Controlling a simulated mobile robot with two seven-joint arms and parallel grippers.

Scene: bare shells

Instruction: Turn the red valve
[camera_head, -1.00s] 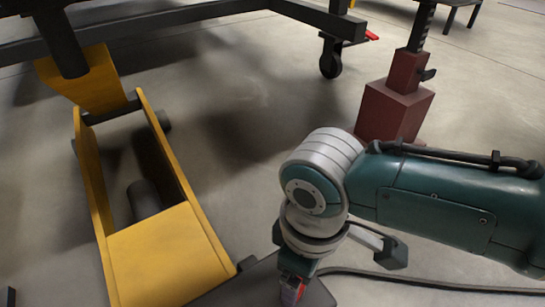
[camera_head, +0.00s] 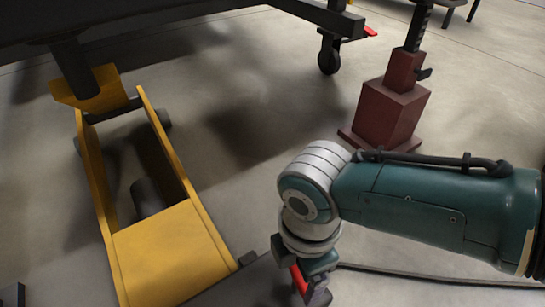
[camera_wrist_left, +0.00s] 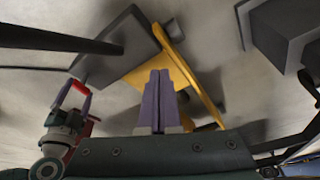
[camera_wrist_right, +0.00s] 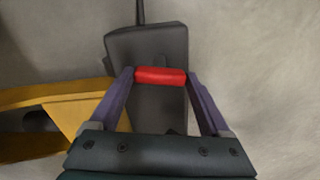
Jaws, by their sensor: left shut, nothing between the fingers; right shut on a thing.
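The red valve (camera_wrist_right: 160,76) is a short red bar spanning the gap between the two purple fingers of my right gripper (camera_wrist_right: 159,78). The fingers are shut on its two ends, above a dark grey block. In the head view my right gripper (camera_head: 312,290) points down at the bottom, with the valve (camera_head: 299,279) partly hidden by it. The left wrist view also shows the valve (camera_wrist_left: 80,87) at the right gripper. My left gripper (camera_wrist_left: 160,74) is shut and empty, its purple fingers together, apart from the valve.
A yellow jack frame (camera_head: 170,250) stands left of my right arm, joined to the dark grey block (camera_wrist_right: 147,45). A dark red stand (camera_head: 391,115) stands behind the arm. A wheeled dark frame (camera_head: 329,55) is at the back. Bare floor lies between them.

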